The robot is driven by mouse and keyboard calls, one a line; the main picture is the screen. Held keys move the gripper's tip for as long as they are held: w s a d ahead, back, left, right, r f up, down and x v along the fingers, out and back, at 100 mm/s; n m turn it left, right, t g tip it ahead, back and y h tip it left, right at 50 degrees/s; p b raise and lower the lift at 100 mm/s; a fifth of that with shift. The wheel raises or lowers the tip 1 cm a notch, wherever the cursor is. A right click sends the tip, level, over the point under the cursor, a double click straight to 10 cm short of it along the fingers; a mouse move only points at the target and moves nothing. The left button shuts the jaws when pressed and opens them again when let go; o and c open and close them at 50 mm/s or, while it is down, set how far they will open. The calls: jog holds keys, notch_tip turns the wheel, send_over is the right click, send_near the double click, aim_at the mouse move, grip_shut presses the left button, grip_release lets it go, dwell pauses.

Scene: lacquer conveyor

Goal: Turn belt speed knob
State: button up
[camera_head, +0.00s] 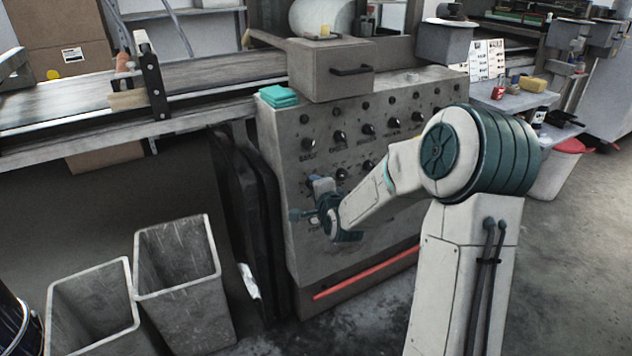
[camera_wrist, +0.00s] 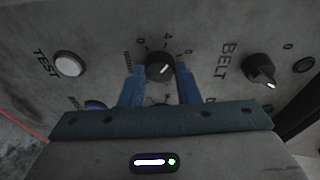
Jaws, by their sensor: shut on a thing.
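A grey control panel (camera_head: 330,250) carries rows of small black knobs. My gripper (camera_head: 316,186) is at the panel's lower left part in the head view, which hides the knob there. In the wrist view its two blue fingers (camera_wrist: 161,84) are closed on either side of a black knob (camera_wrist: 160,66) with a white pointer line and a number scale around it. The word BELT stands to the right of this knob. Another black knob (camera_wrist: 260,70) is further right, apart from the fingers. I cannot tell for certain which knob the BELT label belongs to.
A white button (camera_wrist: 68,64) marked TEST is left of the fingers. A grey box with a handle (camera_head: 343,70) and a teal cloth (camera_head: 279,96) sit on the panel. Two grey bins (camera_head: 182,262) stand on the floor at left. A red bar (camera_head: 366,272) runs along the panel's foot.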

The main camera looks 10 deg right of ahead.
jog(key=shift+d+r+m+g+p, duration=0.1)
jog(key=shift+m+g+p, duration=0.2)
jog(key=shift+m+p, duration=0.9)
jog(key=shift+r+m+g+p, duration=0.1)
jog(key=shift+m+g+p, duration=0.2)
jog(key=shift+m+p, duration=0.85)
jog(key=shift+f+m+y, duration=0.1)
jog(key=shift+m+y, duration=0.2)
jog(key=shift+m, duration=0.05)
jog(key=o, duration=1)
jog(key=shift+p+v, duration=1.1)
jog(key=shift+v, duration=5.8)
